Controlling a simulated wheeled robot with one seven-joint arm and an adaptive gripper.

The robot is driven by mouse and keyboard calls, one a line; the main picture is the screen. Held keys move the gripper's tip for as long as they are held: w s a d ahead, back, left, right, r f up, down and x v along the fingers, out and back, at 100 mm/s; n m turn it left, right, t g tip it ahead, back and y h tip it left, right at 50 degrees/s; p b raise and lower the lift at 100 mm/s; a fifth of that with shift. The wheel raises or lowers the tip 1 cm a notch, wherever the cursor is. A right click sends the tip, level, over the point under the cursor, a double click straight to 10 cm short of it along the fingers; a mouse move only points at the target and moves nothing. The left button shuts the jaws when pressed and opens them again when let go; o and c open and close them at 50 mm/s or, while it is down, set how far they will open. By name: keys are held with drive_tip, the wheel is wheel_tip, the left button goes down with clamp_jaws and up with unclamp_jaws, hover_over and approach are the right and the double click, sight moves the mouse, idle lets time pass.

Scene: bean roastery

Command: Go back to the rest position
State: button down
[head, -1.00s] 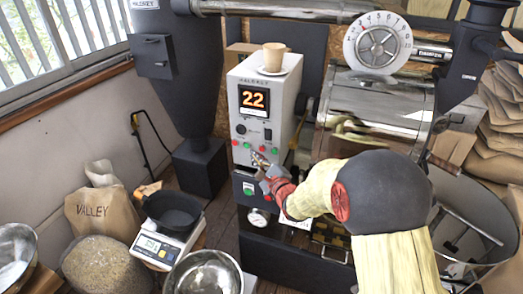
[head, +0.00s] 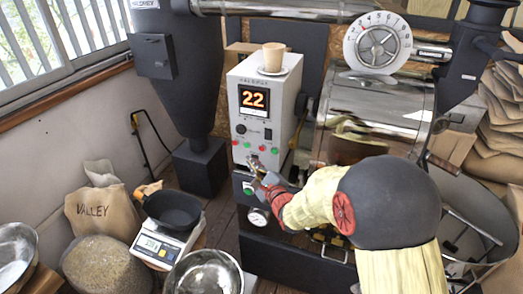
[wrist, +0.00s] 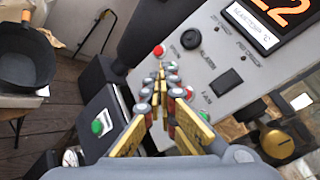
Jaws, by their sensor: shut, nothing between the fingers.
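My gripper (head: 254,163) is shut and empty in front of the lower part of the white control panel (head: 247,80), close to its row of buttons. The panel's display (head: 253,99) reads 22. In the wrist view my gripper (wrist: 166,75) points at the panel face, with a red button (wrist: 159,51) just beyond the fingertips. I cannot tell whether the fingers touch the panel. The black knob (wrist: 190,39) and the black switch (wrist: 227,82) are to the right of the fingertips.
A cup (head: 273,56) stands on the panel box. The roaster drum (head: 375,115) and dial (head: 378,45) are close on the right. At lower left are a scale (head: 158,246) with a black pan (head: 173,209), a metal bowl (head: 204,275) and a sack (head: 101,208).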

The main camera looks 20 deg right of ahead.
drive_tip(key=s+d+f+n+g+h, duration=0.2)
drive_tip(key=s+f+n+g, duration=0.15)
drive_tip(key=f+n, duration=0.5)
drive_tip(key=s+d+f+n+g+h, duration=0.2)
drive_tip(key=s+d+f+n+g, duration=0.15)
drive_tip(key=s+n+g, duration=0.45)
drive_tip(key=s+a+r+n+g, duration=0.1)
drive_tip(key=s+r+n, duration=0.3)
drive_tip(key=s, duration=0.7)
drive_tip(key=s+a+r+n+g, duration=0.1)
drive_tip(key=s+r+n, duration=0.2)
drive_tip(key=s+r, duration=0.55)
drive_tip(key=s+a+r+t+y, duration=0.1)
drive_tip(key=s+a+r+t, duration=0.1)
drive_tip(key=s+r, duration=0.5)
drive_tip(key=shift+s+a+r+n, duration=0.15)
drive_tip(key=shift+s+n, duration=0.2)
drive_tip(key=shift+s, duration=0.1)
